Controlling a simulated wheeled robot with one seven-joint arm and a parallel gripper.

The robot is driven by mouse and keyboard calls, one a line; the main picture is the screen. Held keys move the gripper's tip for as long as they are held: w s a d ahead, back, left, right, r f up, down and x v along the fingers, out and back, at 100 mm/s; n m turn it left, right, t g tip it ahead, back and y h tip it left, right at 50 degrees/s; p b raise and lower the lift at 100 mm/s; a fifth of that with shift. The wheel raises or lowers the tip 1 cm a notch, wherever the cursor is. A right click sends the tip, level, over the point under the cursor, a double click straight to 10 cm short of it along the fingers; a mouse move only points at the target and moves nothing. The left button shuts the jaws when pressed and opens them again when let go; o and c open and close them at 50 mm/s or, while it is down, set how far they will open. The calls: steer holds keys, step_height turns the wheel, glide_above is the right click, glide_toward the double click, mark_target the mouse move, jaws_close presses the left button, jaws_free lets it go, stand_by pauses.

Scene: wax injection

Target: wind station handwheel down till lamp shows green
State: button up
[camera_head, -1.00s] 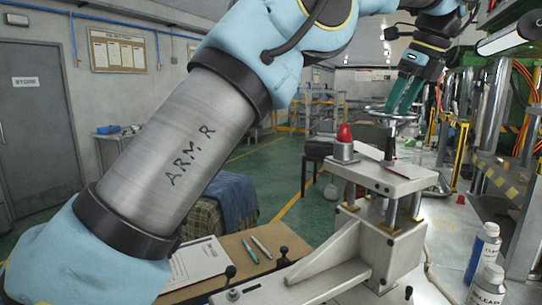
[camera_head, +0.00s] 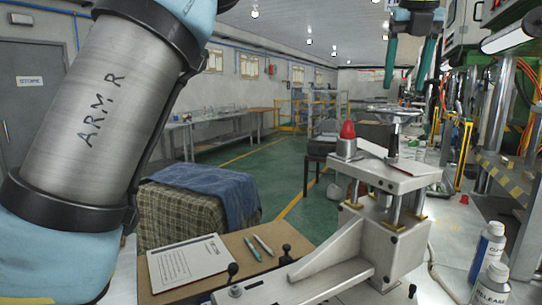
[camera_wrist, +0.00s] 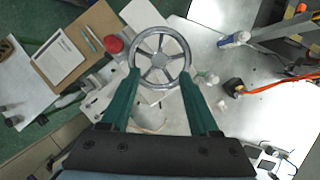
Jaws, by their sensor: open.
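The station handwheel (camera_head: 393,111) is a grey metal spoked wheel on top of the station (camera_head: 385,180), lying level in the head view. In the wrist view the handwheel (camera_wrist: 160,58) shows from above, just beyond the fingertips. The lamp (camera_head: 347,131) is a red dome on a grey base, left of the wheel, and it shows red; it also appears in the wrist view (camera_wrist: 112,46). My gripper (camera_head: 407,82) points down above the wheel, with its green fingers apart and empty. In the wrist view the fingers (camera_wrist: 158,75) spread about as wide as the wheel, apparently not touching it.
A clipboard (camera_head: 188,262) and two pens lie on a brown board to the left. Machinery with a striped guard (camera_head: 500,178) stands at the right. A cloth-covered table (camera_head: 190,205) is behind left.

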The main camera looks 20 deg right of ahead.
steer(key=d+v, duration=0.1)
steer(key=v, duration=0.3)
steer(key=w+a+f+n+y+b, duration=0.1)
steer(key=w+a+f+n+y, duration=0.1)
steer(key=w+a+f+n, duration=1.6)
steer(key=shift+w+a+f+b, duration=0.3)
steer(key=shift+w+a+f, duration=0.55)
steer(key=shift+w+f, duration=0.75)
steer(key=shift+s+f, duration=0.3)
